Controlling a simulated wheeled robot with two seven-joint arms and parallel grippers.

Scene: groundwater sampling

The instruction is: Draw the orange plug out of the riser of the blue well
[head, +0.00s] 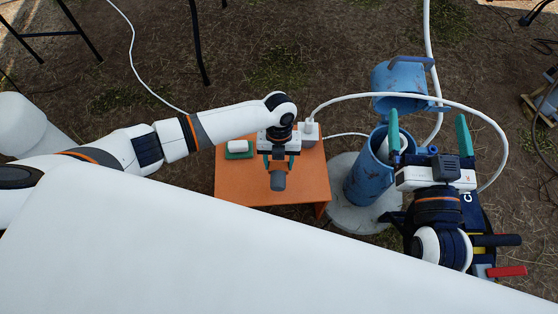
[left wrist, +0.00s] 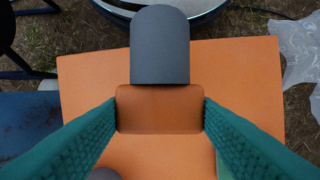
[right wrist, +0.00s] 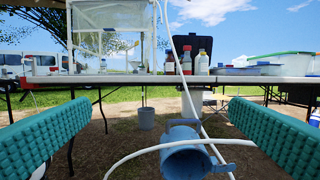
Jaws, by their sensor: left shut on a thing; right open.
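My left gripper (head: 279,163) is shut on the orange plug (left wrist: 160,108), an orange-brown block with a dark grey rounded end, held above the orange table. The grey end also shows in the head view (head: 278,181). The blue well (head: 369,174) stands on a round pale slab, right of the table. Its white riser (head: 383,150) shows inside, partly hidden by a finger of my right gripper; I see no orange in it. My right gripper (head: 428,141) is open and empty beside the well's top, its teal fingers wide apart.
The orange table (head: 240,187) carries a white block on a green pad (head: 238,149) and a white box (head: 308,131). The well's blue lid (head: 398,78) stands open behind it. A white hose (head: 430,98) arches over the well. A long table with bottles (right wrist: 203,62) stands beyond.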

